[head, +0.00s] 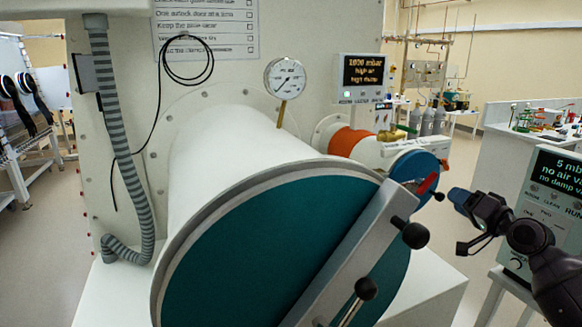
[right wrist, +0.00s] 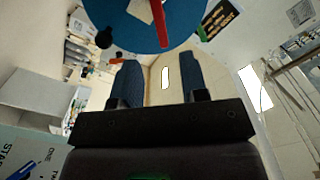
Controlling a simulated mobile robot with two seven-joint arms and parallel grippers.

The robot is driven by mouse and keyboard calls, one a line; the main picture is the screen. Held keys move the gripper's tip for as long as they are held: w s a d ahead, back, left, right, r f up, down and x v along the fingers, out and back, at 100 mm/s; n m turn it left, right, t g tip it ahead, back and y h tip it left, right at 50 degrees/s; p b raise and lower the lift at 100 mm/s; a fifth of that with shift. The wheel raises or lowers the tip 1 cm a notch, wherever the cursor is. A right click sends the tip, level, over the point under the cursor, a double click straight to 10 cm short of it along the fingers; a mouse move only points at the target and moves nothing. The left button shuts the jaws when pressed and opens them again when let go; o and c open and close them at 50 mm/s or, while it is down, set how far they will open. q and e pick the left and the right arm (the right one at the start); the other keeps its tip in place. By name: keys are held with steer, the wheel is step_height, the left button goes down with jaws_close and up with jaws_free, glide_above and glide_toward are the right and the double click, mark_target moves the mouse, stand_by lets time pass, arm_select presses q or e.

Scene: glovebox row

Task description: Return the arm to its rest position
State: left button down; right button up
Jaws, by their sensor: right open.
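My right gripper (head: 460,197) is at the right of the head view, in front of and to the right of the small antechamber's blue round door (head: 414,176). In the right wrist view its two blue fingers stand apart with nothing between them, so the right gripper (right wrist: 158,82) is open and empty. The blue door (right wrist: 128,28) with its red handle (right wrist: 158,20) shows beyond the fingertips there. In the head view a gap shows between the fingertips and the door's red handle (head: 427,184). My left gripper is not in view.
A large antechamber with a teal door (head: 270,250), a grey bar and black knobs (head: 414,236) fills the head view's middle. A display panel (head: 553,190) stands close to my right arm. A pressure gauge (head: 285,77) and ribbed hose (head: 125,150) are farther left.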

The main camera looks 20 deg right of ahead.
steer(key=s+a+f+n+g+h, duration=0.1)
steer(key=s+a+f+n, duration=0.25)
steer(key=a+f, duration=0.45)
steer(key=s+a+f+n+g+h, duration=0.15)
steer(key=a+f+n, duration=0.3)
steer(key=f, duration=0.65)
steer(key=s+a+f+n+g, duration=0.1)
steer(key=s+a+f+g, duration=0.2)
steer(key=s+a+f, duration=1.3)
steer(key=shift+s+a+f+g+y, duration=0.25)
steer(key=shift+s+a+g+y, duration=0.1)
steer(key=shift+s+a, duration=0.4)
steer(key=shift+s+d, duration=0.1)
